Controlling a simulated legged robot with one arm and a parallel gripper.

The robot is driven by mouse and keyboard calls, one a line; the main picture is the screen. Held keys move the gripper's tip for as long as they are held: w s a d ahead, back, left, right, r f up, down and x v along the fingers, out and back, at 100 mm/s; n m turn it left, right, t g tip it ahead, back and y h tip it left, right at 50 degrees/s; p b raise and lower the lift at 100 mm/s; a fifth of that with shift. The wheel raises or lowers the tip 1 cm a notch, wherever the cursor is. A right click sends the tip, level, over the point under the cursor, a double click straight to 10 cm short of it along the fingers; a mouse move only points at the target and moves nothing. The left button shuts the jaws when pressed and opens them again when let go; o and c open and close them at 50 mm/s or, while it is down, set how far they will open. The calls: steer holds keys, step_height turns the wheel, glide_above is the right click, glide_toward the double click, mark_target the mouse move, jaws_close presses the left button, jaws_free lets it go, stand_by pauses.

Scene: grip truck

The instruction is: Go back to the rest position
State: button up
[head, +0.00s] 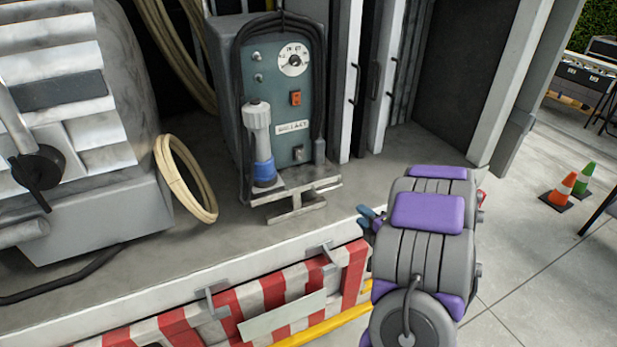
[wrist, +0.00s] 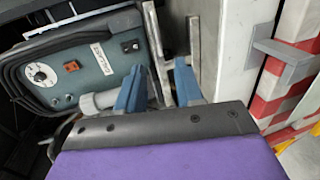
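My gripper (head: 368,217) shows in the head view with its blue fingertips beside the truck bed's edge, right of the ballast box. In the wrist view my gripper (wrist: 158,88) has its two blue fingers apart, with nothing held between them. The teal ballast box (head: 288,85) stands on the truck bed with a dial and an orange switch. A grey and blue plug (head: 259,140) stands upright on a metal bracket (head: 297,190) in front of it. In the wrist view the plug (wrist: 97,102) is partly hidden behind the left finger.
A coiled beige cable (head: 186,180) lies on the bed at left, beside a large lamp (head: 65,100). The red-white striped tailboard (head: 225,305) is below the bed edge. Traffic cones (head: 565,187) stand at right on open pavement (head: 530,250).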

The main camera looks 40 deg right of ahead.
steer(key=shift+w, duration=0.1)
steer(key=w+a+r+m+g+h, duration=0.1)
steer(key=w+a+r+m+g, duration=0.3)
steer(key=g, duration=0.2)
steer(key=s+a+r+m+g, duration=0.1)
steer(key=a+r+m+g, duration=0.15)
steer(key=a, duration=0.35)
steer(key=s+a+r+m+g, duration=0.1)
steer(key=s+a+m+g, duration=0.1)
steer(key=a+m, duration=0.35)
steer(key=s+a+r+m+g+y, duration=0.1)
steer(key=s+a+r+g+y, duration=0.1)
steer(key=s+a, duration=0.7)
steer(key=s+a+r+m+g+y, duration=0.1)
steer(key=s+a+r+g+y, duration=0.1)
steer(key=s+a, duration=0.8)
steer(key=a+g+y, duration=0.1)
steer(key=a+g, duration=0.1)
steer(key=a, duration=0.6)
steer(key=shift+s+a+y, duration=0.25)
steer(key=shift+a+y, duration=0.1)
steer(key=shift+y, duration=0.05)
steer(key=shift+o, duration=0.2)
steer(key=shift+r, duration=0.1)
